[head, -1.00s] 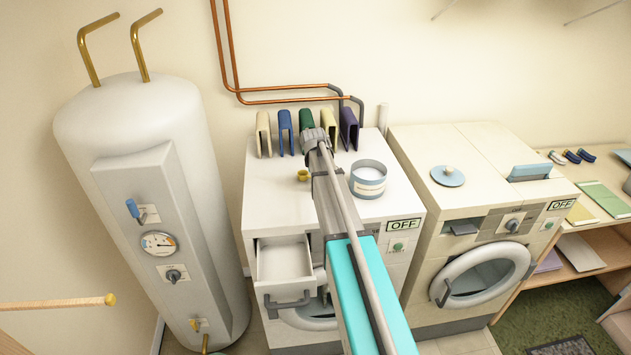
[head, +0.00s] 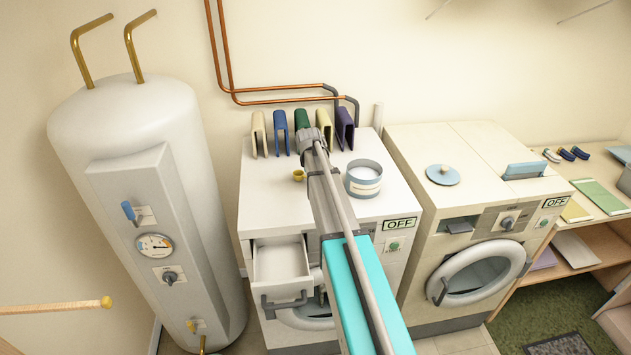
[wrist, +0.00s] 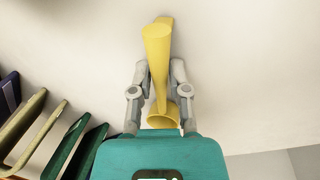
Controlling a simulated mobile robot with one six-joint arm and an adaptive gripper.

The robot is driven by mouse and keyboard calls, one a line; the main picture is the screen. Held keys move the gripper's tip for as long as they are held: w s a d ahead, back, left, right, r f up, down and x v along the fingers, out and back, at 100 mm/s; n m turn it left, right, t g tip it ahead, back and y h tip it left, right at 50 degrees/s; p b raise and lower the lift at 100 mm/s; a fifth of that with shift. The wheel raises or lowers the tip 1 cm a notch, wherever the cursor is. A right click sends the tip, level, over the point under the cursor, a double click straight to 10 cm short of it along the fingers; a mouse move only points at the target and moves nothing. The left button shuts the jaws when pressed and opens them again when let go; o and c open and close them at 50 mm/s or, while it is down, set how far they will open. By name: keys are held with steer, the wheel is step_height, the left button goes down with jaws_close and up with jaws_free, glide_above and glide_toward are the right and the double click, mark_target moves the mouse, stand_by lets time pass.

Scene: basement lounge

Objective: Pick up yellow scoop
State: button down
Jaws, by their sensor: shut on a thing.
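The yellow scoop (wrist: 158,55) stands out between the two fingers of my gripper (wrist: 158,82) in the wrist view, with a long handle and a round cup (wrist: 164,120) near the teal gripper body. My gripper is shut on it. In the head view a small part of the yellow scoop (head: 299,175) shows just left of my arm, over the top of the left washing machine (head: 265,205). My own arm hides the rest of it and most of the gripper there. I cannot tell whether the scoop touches the machine top.
A tub of white powder (head: 363,178) stands close to the right of my arm. Several coloured upright pieces (head: 281,132) line the back of the machine top. An open drawer (head: 281,265) juts out in front. A blue lid (head: 443,175) lies on the right machine.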

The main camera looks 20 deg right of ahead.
steer(key=shift+d+p+v, duration=0.1)
steer(key=shift+p+v, duration=0.6)
steer(key=shift+d+p+v, duration=0.15)
steer(key=shift+p+v, duration=0.5)
steer(key=shift+v, duration=0.05)
steer(key=s+a+r+p, duration=0.3)
steer(key=s+r+p, duration=0.7)
steer(key=s, duration=0.3)
steer(key=shift+a, duration=0.3)
steer(key=shift+d+r, duration=0.1)
steer(key=w+d+r+n+g+h+p, duration=0.1)
steer(key=d+r+n+h, duration=0.1)
steer(key=d, duration=0.9)
steer(key=w+d+r+n+g+h+p, duration=0.1)
steer(key=w+d+r+n+h, duration=0.1)
steer(key=d, duration=0.9)
steer(key=r+n, duration=0.1)
steer(key=n, duration=0.1)
steer(key=shift+w+n, duration=0.2)
steer(key=shift+n, duration=0.2)
steer(key=shift+f, duration=0.25)
